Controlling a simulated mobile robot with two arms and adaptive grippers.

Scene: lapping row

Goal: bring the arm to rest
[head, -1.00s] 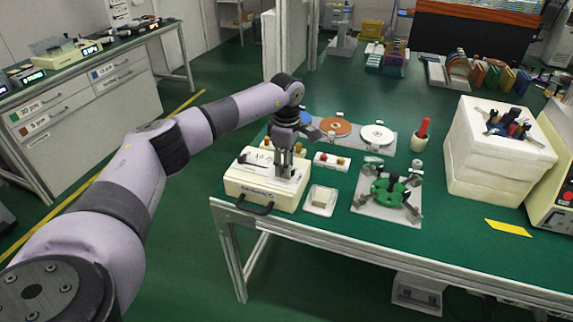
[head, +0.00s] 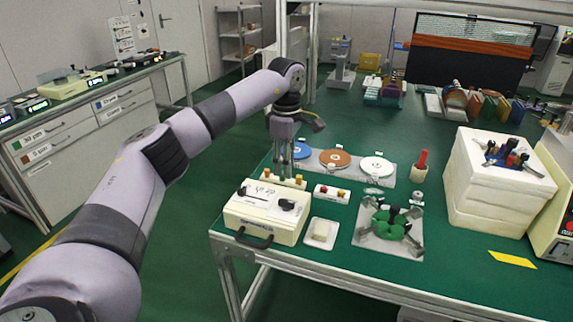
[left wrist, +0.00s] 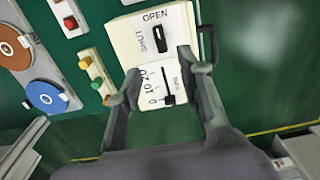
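My left gripper (head: 284,165) hangs fingers-down in the head view, above the back edge of a cream box (head: 262,232) on the green bench. In the left wrist view its two fingers (left wrist: 160,85) stand apart with nothing held between them. The cream box (left wrist: 125,42) shows there beyond the fingertips, with a black knob (left wrist: 160,38) marked OPEN and SHUT and a black slider (left wrist: 168,98) by a number scale. I cannot tell the exact height of the gripper over the box. My right gripper is in neither view.
Near the gripper are a strip with small knobs (head: 332,194), a blue disc (head: 300,150), a copper disc (head: 335,158) and a white disc (head: 376,166). A white dish (head: 320,233) and a green fixture (head: 390,224) stand in front. A white foam box (head: 475,196) is at right.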

